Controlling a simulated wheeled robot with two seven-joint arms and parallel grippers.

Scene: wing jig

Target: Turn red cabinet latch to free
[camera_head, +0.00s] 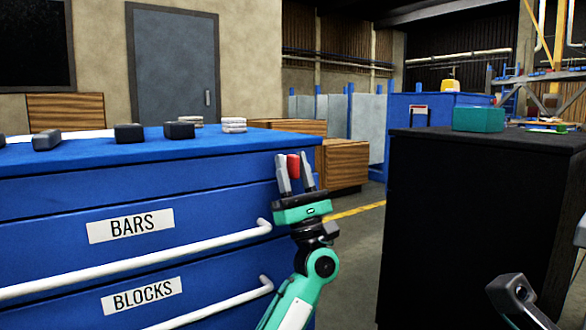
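The red latch (293,167) is a small red piece at the upper right corner of the blue cabinet (70,182), near the edge of the top drawer. My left gripper (294,164) points upward at that corner. Its two grey fingers stand apart, one on each side of the latch. The left finger looks close to the latch, and a small gap seems to show at the right finger. The lower part of the latch is hidden by the gripper.
The cabinet has white drawer handles (150,265) and labels "BARS" and "BLOCKS". Dark blocks (130,133) and pale stacked pieces (233,125) lie on its top. A black cabinet (470,225) with a teal box (478,119) stands at right. Open floor (352,240) lies between them.

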